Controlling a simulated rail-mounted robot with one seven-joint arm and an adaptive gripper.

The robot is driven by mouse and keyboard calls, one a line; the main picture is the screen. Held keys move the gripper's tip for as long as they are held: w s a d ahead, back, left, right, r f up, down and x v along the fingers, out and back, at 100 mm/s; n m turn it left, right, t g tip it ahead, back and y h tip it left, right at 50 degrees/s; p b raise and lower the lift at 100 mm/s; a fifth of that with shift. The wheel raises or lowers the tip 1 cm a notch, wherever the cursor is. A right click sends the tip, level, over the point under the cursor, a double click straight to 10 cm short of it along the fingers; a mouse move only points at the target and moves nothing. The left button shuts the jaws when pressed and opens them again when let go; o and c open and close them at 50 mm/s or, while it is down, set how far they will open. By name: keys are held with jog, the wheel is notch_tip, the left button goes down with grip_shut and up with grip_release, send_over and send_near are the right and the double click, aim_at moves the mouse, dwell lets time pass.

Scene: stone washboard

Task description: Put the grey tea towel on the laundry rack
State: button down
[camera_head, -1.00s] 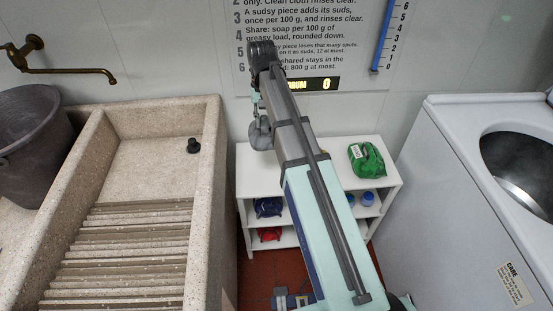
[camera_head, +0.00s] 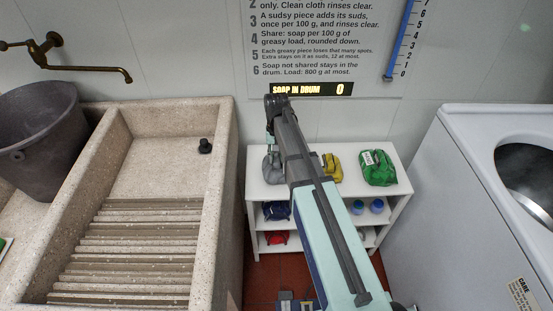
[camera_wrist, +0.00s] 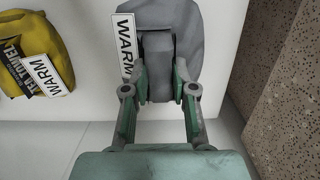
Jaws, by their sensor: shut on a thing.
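The grey tea towel (camera_head: 272,169) is a soft grey bundle at the left end of the white rack's top. It also shows in the wrist view (camera_wrist: 190,20), with a white "WARM" tag. My gripper (camera_wrist: 160,75) points down and is shut on the towel's gathered middle. In the head view my gripper (camera_head: 273,142) is small and partly hidden by my arm. The white rack (camera_head: 403,187) stands against the wall; its top lies under the towel. I cannot tell whether the towel bears on it or hangs just above.
A yellow bundle (camera_head: 333,168) and a green bundle (camera_head: 378,170) lie on the same top, to the right. Lower shelves hold a blue bundle (camera_head: 276,210), a red bundle (camera_head: 276,238) and blue round items. The stone washboard (camera_head: 227,150) is left, the washing machine (camera_head: 430,200) right.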

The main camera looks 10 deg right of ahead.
aim_at(276, 154)
jog(key=shift+f, duration=0.65)
jog(key=c, duration=0.9)
grip_release()
jog(key=shift+f, duration=0.15)
jog(key=shift+c, duration=0.2)
notch_tip(276, 154, up, 12)
jog(key=w, duration=0.1)
jog(key=shift+w+d, duration=0.15)
jog(key=shift+w, duration=0.05)
